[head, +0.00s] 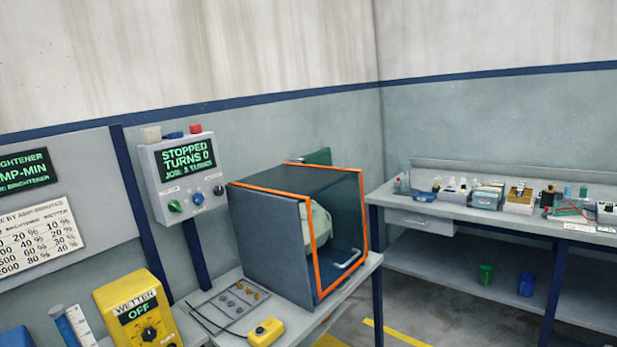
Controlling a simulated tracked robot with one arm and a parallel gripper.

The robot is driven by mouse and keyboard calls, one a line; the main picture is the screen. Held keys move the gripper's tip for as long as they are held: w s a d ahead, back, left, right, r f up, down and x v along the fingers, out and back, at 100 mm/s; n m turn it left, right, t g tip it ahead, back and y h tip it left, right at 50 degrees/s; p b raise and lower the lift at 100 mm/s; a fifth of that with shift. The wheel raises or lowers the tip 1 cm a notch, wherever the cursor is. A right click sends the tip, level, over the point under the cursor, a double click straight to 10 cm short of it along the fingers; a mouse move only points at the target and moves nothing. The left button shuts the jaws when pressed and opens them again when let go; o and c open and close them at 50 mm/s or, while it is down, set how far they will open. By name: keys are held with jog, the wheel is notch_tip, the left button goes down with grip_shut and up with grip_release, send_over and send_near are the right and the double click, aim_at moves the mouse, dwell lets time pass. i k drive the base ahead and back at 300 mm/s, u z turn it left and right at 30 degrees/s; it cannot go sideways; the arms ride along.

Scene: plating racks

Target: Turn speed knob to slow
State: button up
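A grey control box (183,170) stands on a dark blue post at the centre left. Its screen (187,155) reads "STOPPED", "TURNS 0" and a job line. Below the screen are a green knob (174,206), a blue-grey knob (198,198) and a dark knob (219,190). Their labels are too small to read, so I cannot tell which one is the speed knob or where it points. Red, blue and cream parts sit on top of the box. My gripper is not in view.
A machine with an orange-edged clear guard (363,215) stands right of the box on a bench. A yellow box (137,310) reading "WETTEN OFF" with a black knob is below left. A yellow pendant (265,331) lies on the bench. A cluttered bench (430,208) is at right.

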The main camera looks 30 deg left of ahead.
aim_at(219, 191)
jog(key=z, duration=0.15)
jog(key=i, duration=1.25)
jog(key=u, duration=0.6)
jog(key=i, duration=0.75)
jog(key=u, duration=0.6)
